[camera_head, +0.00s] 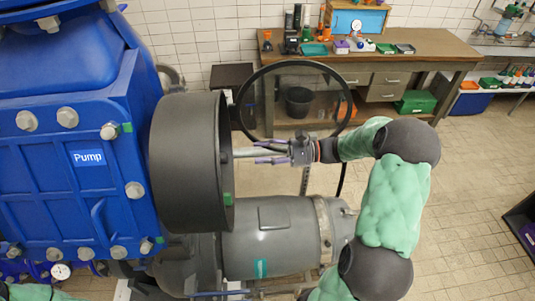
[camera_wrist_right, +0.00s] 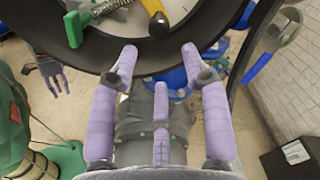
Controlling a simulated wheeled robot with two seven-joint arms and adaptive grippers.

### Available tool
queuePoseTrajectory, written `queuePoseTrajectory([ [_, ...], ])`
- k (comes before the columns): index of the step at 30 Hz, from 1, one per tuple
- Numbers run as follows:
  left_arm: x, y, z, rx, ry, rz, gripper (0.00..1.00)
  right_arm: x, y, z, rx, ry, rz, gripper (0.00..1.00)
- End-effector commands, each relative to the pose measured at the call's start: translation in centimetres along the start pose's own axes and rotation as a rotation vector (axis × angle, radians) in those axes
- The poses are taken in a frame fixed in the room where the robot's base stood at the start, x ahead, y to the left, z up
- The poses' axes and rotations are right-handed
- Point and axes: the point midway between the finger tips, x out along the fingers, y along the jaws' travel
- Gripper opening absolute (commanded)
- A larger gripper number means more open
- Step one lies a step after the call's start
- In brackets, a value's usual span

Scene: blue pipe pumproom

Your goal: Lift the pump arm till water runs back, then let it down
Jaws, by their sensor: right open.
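The large blue pump (camera_head: 75,205), labelled "Pump", fills the left of the head view. A dark grey drum (camera_head: 185,165) sits on its right side, with a metal rod (camera_head: 242,152) coming out of it. My right gripper (camera_head: 258,153) is open beside this rod; contact cannot be told. My left gripper (camera_wrist_right: 48,78) shows small there, fingers apart. I cannot tell which part is the pump arm.
A large black ring (camera_head: 345,80) stands behind my right gripper. A grey motor (camera_head: 270,238) lies below it. A wooden workbench (camera_head: 435,45) with tools stands at the back. A blue-handled metal lever (camera_wrist_right: 262,62) shows in the wrist view.

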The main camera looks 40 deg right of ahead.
Motion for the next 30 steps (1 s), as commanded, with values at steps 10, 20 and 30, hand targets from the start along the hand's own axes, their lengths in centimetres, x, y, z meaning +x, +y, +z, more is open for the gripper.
queuePoseTrajectory([
  [10,-0.1,0.1,0.0,0.0,0.0,0.0,0.4,4.6,0.1,0.0,0.0,-0.002,0.004,0.47],
  [20,-0.2,0.1,0.0,0.0,0.0,0.0,0.4,8.7,0.1,0.1,0.001,-0.002,0.004,0.47],
  [30,-0.2,0.1,0.0,0.0,0.0,0.0,0.4,11.4,0.1,0.0,0.001,0.0,0.004,0.47],
])
